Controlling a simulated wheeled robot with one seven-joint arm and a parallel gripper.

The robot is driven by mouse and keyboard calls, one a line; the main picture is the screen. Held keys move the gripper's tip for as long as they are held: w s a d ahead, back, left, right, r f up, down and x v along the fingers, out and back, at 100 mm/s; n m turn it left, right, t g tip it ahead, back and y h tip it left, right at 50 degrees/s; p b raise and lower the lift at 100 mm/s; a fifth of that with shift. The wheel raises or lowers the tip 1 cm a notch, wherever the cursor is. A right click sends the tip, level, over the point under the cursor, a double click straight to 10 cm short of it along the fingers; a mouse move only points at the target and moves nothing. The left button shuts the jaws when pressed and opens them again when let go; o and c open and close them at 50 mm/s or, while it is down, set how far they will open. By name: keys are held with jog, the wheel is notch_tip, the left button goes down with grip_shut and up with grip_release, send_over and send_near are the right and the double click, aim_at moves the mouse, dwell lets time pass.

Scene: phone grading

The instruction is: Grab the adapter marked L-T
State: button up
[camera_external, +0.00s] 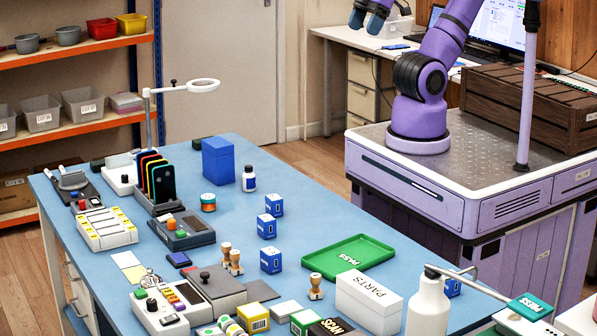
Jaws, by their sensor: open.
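Several small blue cubes with white markings, likely the adapters, are on the blue table. One cube (273,205) stands right of the white bottle, another cube (266,227) just in front of it, and a third cube (270,260) further front. A similar blue cube (452,287) shows behind the large white bottle at the right, partly hidden. The markings are too small to read, so I cannot tell which is L-T. My gripper (366,19), with blue fingers, is at the top edge, open and far from the cubes; part of the arm is cut off.
A green PASS tray (349,256), a white PARTS box (368,301), wooden stamps (316,287) and a large white bottle (427,308) stand near the cubes. A blue box (218,161) and a phone rack (157,196) stand further back. Bare tabletop lies right of the back cubes.

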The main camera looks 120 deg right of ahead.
jog(key=shift+o, duration=0.2)
jog(key=w+a+f+g+y, duration=0.1)
jog(key=w+a+f+g, duration=0.15)
jog(key=w+a, duration=0.85)
jog(key=g+h, duration=0.1)
jog(key=g, duration=0.2)
send_over(451, 282)
jog(key=s+d, duration=0.2)
jog(key=d, duration=0.1)
jog(key=shift+m, duration=0.3)
notch_tip(451, 282, down, 35)
jog(key=shift+w, duration=0.15)
jog(key=shift+a+f, duration=0.1)
jog(key=shift+f, duration=0.25)
notch_tip(451, 282, down, 5)
jog(key=shift+a+f, duration=0.1)
jog(key=shift+f, duration=0.05)
jog(key=shift+a+f, duration=0.15)
jog(key=shift+f, duration=1.1)
jog(key=shift+a+f, duration=0.15)
jog(key=shift+f, duration=1.1)
